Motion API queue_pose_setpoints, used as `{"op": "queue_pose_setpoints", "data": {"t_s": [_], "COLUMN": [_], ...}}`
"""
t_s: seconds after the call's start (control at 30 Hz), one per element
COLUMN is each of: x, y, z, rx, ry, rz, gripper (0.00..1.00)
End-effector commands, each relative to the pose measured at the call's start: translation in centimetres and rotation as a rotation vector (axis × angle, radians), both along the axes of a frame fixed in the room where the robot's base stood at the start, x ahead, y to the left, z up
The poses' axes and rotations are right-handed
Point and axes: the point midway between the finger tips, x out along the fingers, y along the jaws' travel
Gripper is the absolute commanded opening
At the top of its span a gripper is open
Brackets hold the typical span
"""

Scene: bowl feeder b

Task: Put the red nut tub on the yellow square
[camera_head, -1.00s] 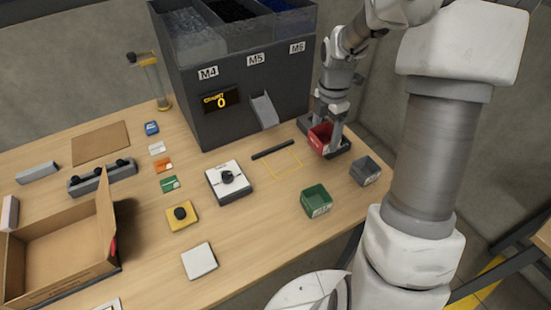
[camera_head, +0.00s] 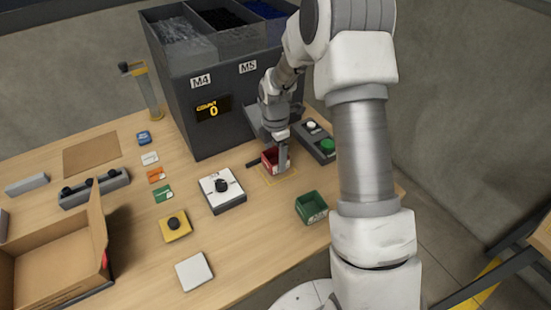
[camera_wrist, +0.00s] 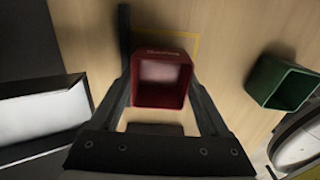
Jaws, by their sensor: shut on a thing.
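The red nut tub (camera_head: 270,161) is held between the fingers of my gripper (camera_head: 277,158), at the yellow square (camera_head: 291,178) outlined on the table. In the wrist view the red tub (camera_wrist: 160,80) sits between the two fingers (camera_wrist: 160,95), open side toward the camera and empty inside. Part of the yellow outline (camera_wrist: 196,45) shows just beyond the tub there. The tub covers much of the square. I cannot tell whether its base touches the table.
A green tub (camera_head: 311,207) stands to the right of the square. A black bar (camera_head: 256,162), a white box with a black knob (camera_head: 222,190) and the dark feeder (camera_head: 205,135) are close by. A control box with a green button (camera_head: 322,143) stands behind.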

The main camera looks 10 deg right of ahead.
Motion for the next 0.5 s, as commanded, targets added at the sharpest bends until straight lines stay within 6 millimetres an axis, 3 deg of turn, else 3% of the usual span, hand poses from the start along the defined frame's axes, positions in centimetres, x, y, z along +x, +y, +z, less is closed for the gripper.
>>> {"op": "queue_pose_setpoints", "data": {"t_s": [0.1,0.47,0.5], "x": [-0.02,-0.01,-0.01], "y": [0.00,-0.03,-0.03], "z": [-1.10,-1.56,-1.59], "rx": [0.000,0.000,0.000], "ry": [0.001,0.000,0.000], "rz": [0.000,0.000,0.000], "gripper": [0.24,0.24,0.81]}}
